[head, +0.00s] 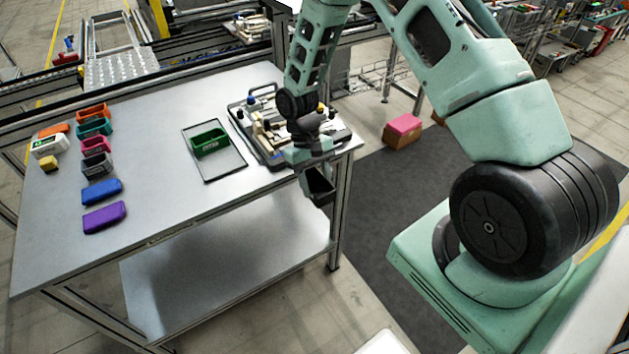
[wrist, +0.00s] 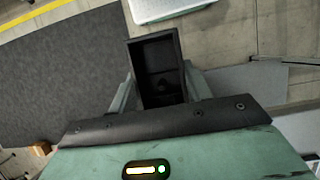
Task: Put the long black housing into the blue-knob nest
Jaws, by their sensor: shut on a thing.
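The long black housing (head: 318,187) is an open, box-like part held off the table's right front corner, above the floor. My gripper (head: 317,168) is shut on it. In the wrist view the housing (wrist: 155,55) sits between the two fingers of my gripper (wrist: 160,88), its open hollow side facing the camera. The pallet fixture (head: 247,142) stands on the table's right end, behind my gripper. A small blue knob (head: 250,100) shows at its back left. My arm hides part of the fixture, and the nest's cavity is not clear.
A green housing (head: 210,143) lies on a dark flat tray (head: 223,168) left of the fixture. Orange, teal, pink, grey, blue (head: 102,191) and purple (head: 104,217) housings lie at the table's left. The middle of the tabletop (head: 160,150) is clear. A pink-topped box (head: 403,128) stands on the floor.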

